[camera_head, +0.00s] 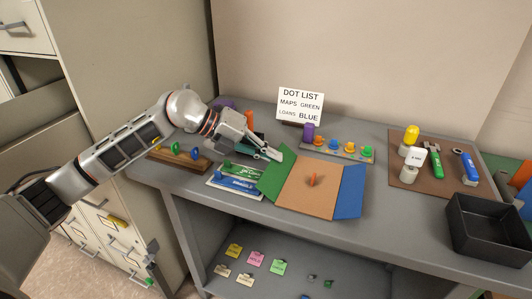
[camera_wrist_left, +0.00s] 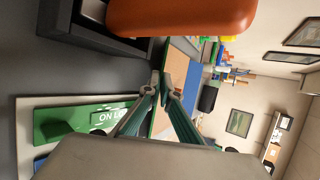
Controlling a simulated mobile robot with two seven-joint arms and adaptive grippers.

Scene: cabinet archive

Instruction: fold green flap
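A brown folder (camera_head: 308,190) lies open on the grey desk, with a green flap (camera_head: 272,177) on its left and a blue flap (camera_head: 350,190) on its right. A small orange piece (camera_head: 313,181) sits on its middle panel. My left gripper (camera_head: 278,156) is at the green flap's far edge. In the left wrist view its fingertips (camera_wrist_left: 160,84) nearly meet, with a thin green edge of the flap (camera_wrist_left: 152,119) between them. The flap seems tilted up. My right gripper is in neither view.
Left of the folder lie a tray with green and blue tags (camera_head: 236,187) and a wooden peg block (camera_head: 180,156). Behind stand a dot list sign (camera_head: 300,105) and a strip of coloured knobs (camera_head: 336,149). Right are a brown tool board (camera_head: 405,178) and a black bin (camera_head: 488,232).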

